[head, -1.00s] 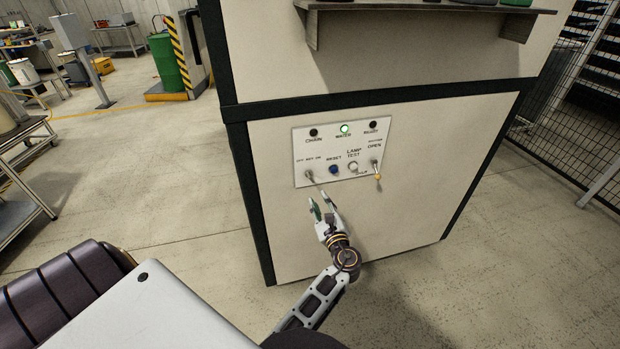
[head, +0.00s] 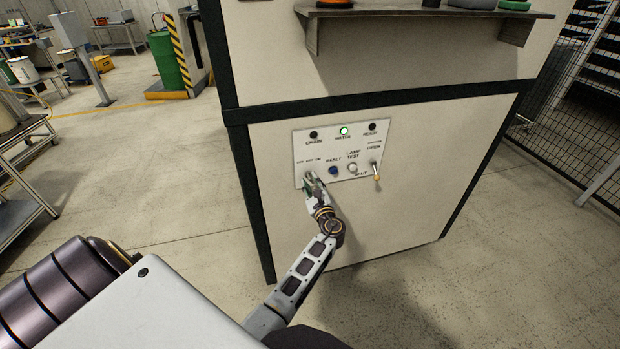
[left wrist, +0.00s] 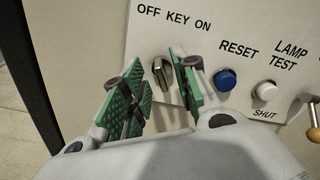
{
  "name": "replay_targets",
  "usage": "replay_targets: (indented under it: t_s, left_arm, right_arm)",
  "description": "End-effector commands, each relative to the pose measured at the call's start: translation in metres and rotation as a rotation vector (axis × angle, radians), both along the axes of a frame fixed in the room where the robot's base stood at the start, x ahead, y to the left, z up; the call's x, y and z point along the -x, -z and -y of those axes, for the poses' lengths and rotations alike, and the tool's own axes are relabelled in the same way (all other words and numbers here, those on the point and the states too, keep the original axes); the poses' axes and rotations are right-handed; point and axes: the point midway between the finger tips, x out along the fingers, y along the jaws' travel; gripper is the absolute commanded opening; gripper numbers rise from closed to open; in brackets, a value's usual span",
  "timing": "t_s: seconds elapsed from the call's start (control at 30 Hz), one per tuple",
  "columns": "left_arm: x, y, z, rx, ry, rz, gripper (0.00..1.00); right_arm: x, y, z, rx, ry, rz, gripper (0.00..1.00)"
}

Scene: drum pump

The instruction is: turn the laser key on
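The laser key (left wrist: 161,72) is a small metal key switch under the label OFF KEY ON on the white control panel (head: 342,150). In the left wrist view its grip stands roughly upright, between the green pads of my left gripper (left wrist: 160,82). The fingers are parted, with a visible gap at the key; I cannot tell whether either pad touches it. In the head view my left gripper (head: 312,181) is at the panel's lower left corner and hides the key. My right gripper is not in view.
Right of the key are a blue RESET button (left wrist: 224,79), a white LAMP TEST button (left wrist: 265,90) and a shutter lever (head: 376,172). The WATER lamp (head: 344,131) glows green. A shelf (head: 420,14) juts out above. Open floor lies left of the cabinet.

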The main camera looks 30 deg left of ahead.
Motion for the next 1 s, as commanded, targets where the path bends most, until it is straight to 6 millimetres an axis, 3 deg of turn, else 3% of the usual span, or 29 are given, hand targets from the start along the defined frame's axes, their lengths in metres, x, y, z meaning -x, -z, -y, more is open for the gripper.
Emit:
replay_targets:
  t_s: [0.3,0.7,0.93,1.0]
  left_arm:
    - [-0.017,-0.001,-0.019,-0.001,0.000,-0.001,0.29]
    - [-0.020,0.000,-0.022,-0.001,0.000,-0.001,0.29]
    - [-0.020,0.000,-0.022,-0.001,0.000,-0.001,0.02]
    - [-0.020,0.000,-0.021,-0.001,0.000,-0.001,0.02]
  right_arm:
    - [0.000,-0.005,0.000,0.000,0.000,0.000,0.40]
    - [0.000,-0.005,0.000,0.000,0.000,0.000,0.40]
    - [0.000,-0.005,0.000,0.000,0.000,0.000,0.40]
    - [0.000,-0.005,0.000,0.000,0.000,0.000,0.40]
